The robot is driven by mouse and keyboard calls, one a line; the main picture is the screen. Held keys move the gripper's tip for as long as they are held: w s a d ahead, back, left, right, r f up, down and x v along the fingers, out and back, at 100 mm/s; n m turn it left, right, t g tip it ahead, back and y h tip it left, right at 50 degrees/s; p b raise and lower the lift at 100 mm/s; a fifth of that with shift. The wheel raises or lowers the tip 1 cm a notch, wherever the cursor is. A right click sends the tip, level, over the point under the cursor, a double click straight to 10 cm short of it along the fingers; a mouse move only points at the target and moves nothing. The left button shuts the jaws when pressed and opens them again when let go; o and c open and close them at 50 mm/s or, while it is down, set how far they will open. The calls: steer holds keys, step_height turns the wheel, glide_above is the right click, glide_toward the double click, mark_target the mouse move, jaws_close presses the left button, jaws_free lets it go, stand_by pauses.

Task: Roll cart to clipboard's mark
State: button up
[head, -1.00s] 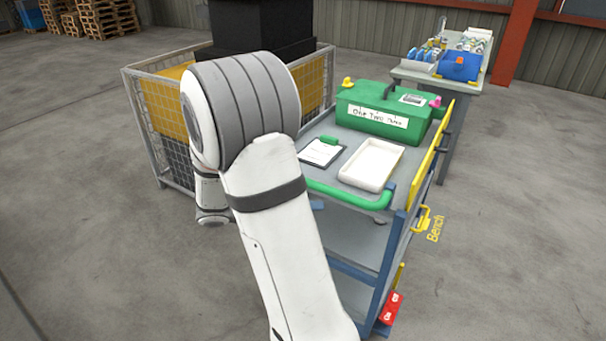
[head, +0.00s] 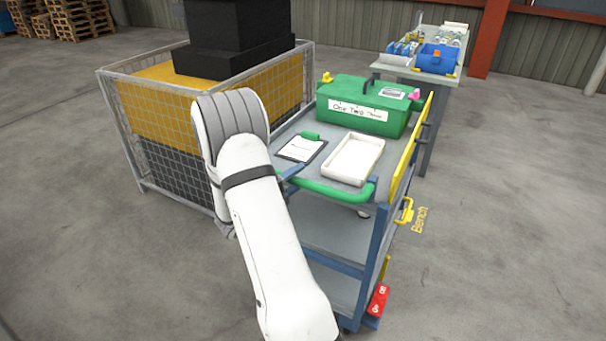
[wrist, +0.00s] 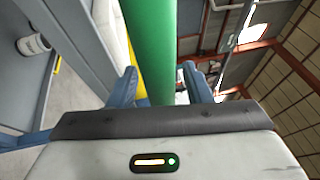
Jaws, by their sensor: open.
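The cart (head: 333,232) is a blue-framed shelf trolley with a green push handle (head: 335,191) on its near end. A clipboard (head: 300,149) with a white sheet and green clip lies on its top deck; the writing is too small to read. The yellow floor word "Bench" (head: 420,220) shows right of the cart. My gripper (wrist: 160,84) is open in the wrist view, with the green handle (wrist: 152,45) running between or just beyond its fingers; I cannot tell whether they touch. In the head view my arm hides most of the gripper.
A green toolbox (head: 362,106) and a cream tray (head: 354,159) also sit on the top deck. A red pedal (head: 378,299) is low at the cart's near right. A wire-mesh cage (head: 128,135) stands close left. A workbench (head: 427,70) stands behind. Floor at right is clear.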

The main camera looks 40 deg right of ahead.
steer(key=shift+d+r, duration=0.1)
steer(key=shift+d, duration=0.3)
steer(key=shift+c, duration=0.5)
jaws_close()
